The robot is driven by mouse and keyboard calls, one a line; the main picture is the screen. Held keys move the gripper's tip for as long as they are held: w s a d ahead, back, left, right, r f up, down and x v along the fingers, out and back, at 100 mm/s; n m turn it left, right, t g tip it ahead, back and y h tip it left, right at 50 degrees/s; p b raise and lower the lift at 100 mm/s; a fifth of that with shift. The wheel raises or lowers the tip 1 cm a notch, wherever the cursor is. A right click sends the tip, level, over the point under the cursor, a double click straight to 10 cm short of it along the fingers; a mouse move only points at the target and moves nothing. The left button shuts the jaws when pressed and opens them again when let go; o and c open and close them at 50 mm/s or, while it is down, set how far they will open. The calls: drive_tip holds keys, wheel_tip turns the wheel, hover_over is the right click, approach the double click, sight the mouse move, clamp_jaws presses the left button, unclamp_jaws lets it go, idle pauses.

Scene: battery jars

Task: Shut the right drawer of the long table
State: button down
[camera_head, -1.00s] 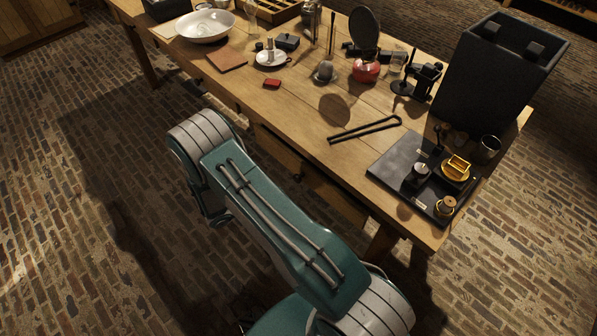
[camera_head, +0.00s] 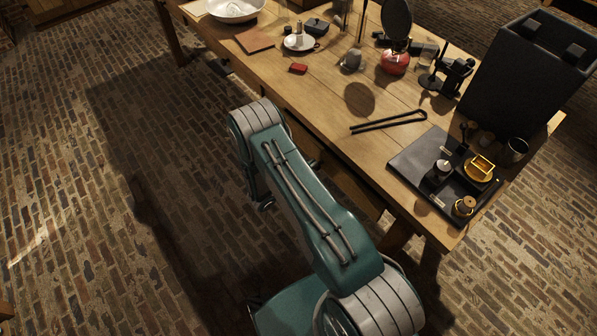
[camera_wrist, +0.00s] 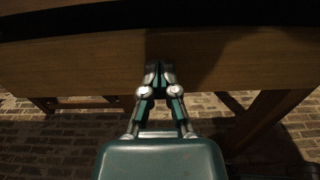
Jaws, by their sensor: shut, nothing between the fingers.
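The long table (camera_head: 300,85) runs diagonally across the head view. Part of a wooden drawer front (camera_head: 357,190) shows below its near edge, right of my arm. In the wrist view a wide wooden front (camera_wrist: 80,62) spans the picture, with a dark gap above it under the table's edge. My gripper (camera_wrist: 162,68) is shut and empty, its fingertips at the middle of this front. I cannot tell whether they touch it or how far the drawer stands out. In the head view my arm hides the gripper.
A black tray (camera_head: 413,162) with small brass items lies at the table's right end, by a large dark box (camera_head: 520,85). Black tongs (camera_head: 388,122) lie near the front edge. Table legs (camera_head: 396,238) stand below; the brick floor (camera_head: 100,200) at left is clear.

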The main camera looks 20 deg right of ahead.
sight(324, 155)
drive_tip(key=shift+x, duration=1.6)
drive_tip(key=x, duration=0.5)
drive_tip(key=shift+a, duration=0.1)
drive_tip(key=v, duration=1.4)
drive_tip(key=shift+a, duration=0.1)
